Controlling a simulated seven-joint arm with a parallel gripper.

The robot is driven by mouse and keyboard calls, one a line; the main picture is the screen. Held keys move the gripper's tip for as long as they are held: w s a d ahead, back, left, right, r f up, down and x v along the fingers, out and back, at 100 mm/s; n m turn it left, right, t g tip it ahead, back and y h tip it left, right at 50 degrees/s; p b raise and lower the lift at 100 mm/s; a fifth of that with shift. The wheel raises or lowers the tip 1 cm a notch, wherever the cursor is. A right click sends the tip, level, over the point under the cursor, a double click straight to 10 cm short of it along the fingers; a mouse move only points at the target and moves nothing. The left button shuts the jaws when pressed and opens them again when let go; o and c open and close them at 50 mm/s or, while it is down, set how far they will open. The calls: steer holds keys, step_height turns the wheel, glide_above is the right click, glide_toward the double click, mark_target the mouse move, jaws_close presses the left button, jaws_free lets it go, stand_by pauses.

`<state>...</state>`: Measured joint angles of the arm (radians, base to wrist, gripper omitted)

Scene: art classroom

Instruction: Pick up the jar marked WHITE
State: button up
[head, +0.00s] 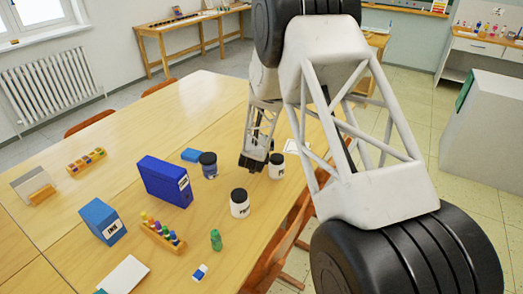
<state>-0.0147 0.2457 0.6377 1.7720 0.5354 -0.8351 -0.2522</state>
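Three jars with black lids stand upright on the wooden table. One white-bodied jar (240,208) is nearest the camera; another white-bodied jar (276,172) stands farther back, just right of my gripper. A blue-bodied jar (210,171) stands to the left. The labels are too small to read surely, so I cannot tell which says WHITE. My gripper (252,164) points down between the blue jar and the farther white jar. Whether it touches a jar, and whether its fingers are apart, does not show clearly.
A dark blue box (165,182) and a light blue INK box (103,221) stand to the left. A wooden rack of small bottles (162,236), a green bottle (216,240) and an eraser-like block (199,272) are in front.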

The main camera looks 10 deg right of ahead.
steer(key=shift+x, duration=2)
steer(key=shift+r, duration=0.1)
steer(key=c, duration=1.5)
steer(key=shift+o, duration=0.2)
steer(key=shift+r, duration=4.95)
